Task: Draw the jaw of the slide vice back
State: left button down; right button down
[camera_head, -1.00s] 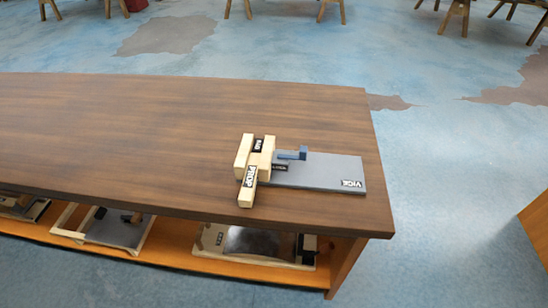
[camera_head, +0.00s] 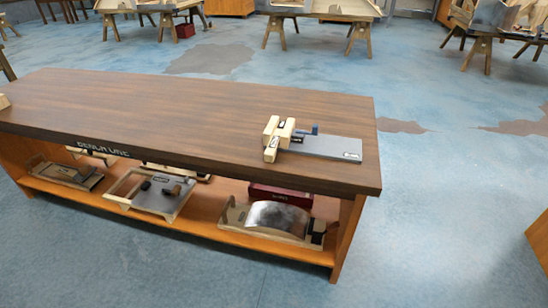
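The slide vice (camera_head: 336,148) lies near the right end of the wooden bench top (camera_head: 190,105). It has a flat grey base with a label at its right end. Pale wooden blocks (camera_head: 271,148) stand at its left end, with dark labels on them. A blue handle-like piece (camera_head: 314,129) rises from the base just right of the blocks. From this distance I cannot tell which block is the jaw or whether the blocks touch. Neither of my grippers is in view.
A lower shelf (camera_head: 180,228) under the bench holds framed panels, a curved metal sheet (camera_head: 277,218) and a dark red box (camera_head: 281,194). The bench top left of the vice is mostly clear. Open blue floor (camera_head: 440,230) lies right of the bench. Trestles stand behind.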

aim_at(289, 135)
jog(key=z, duration=0.9)
jog(key=i, duration=1.35)
jog(key=u, duration=0.45)
